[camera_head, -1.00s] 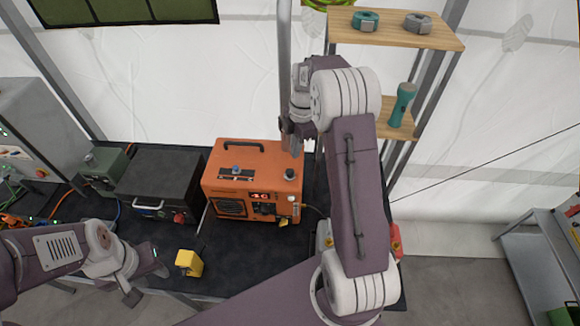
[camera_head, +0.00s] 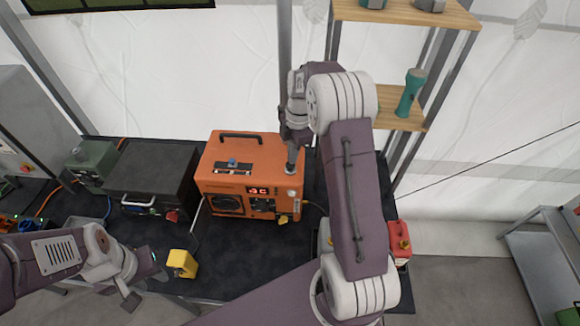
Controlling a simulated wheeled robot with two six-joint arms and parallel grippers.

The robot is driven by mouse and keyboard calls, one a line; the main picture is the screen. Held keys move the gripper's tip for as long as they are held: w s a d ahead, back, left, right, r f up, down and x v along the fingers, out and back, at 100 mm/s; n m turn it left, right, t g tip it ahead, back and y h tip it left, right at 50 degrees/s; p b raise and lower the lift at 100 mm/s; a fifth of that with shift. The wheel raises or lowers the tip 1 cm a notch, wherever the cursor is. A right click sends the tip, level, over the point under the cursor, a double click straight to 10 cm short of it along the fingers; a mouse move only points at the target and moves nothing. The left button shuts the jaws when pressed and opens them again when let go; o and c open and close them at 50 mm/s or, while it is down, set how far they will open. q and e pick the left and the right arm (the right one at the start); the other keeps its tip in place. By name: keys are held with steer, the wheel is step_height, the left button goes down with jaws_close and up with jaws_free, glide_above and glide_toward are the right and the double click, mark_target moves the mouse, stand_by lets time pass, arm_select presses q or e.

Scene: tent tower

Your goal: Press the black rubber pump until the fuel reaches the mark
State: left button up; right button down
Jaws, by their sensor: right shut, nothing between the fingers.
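The orange generator (camera_head: 225,182) stands on the black-topped table, with a lit red display on its front. The black rubber pump (camera_head: 291,169) is a small dark knob on the right of its top. My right gripper (camera_head: 290,148) points down with its fingers shut, directly over the pump. Its tip appears at or just above the pump; I cannot tell whether they touch. My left gripper (camera_head: 146,284) is open and empty at the front left, beside a yellow block-like object (camera_head: 182,264). I cannot make out the fuel level or its mark.
A black case (camera_head: 152,172) and a green box (camera_head: 92,162) stand left of the generator. A red can (camera_head: 399,243) is partly hidden behind my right arm. A wooden shelf (camera_head: 400,121) holding a teal flashlight (camera_head: 410,92) rises behind that arm.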

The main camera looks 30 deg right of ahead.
steer(key=shift+s+r, duration=0.15)
steer(key=shift+s, duration=0.05)
steer(key=shift+f+b, duration=0.7)
steer(key=shift+f, duration=0.25)
steer(key=shift+r, duration=0.1)
steer(key=d+p, duration=0.1)
steer(key=d+r+p, duration=0.1)
steer(key=shift+d, duration=0.4)
steer(key=shift+d+f, duration=0.1)
steer(key=shift+d, duration=0.1)
step_height(320, 180, up, 9)
steer(key=d+b, duration=0.1)
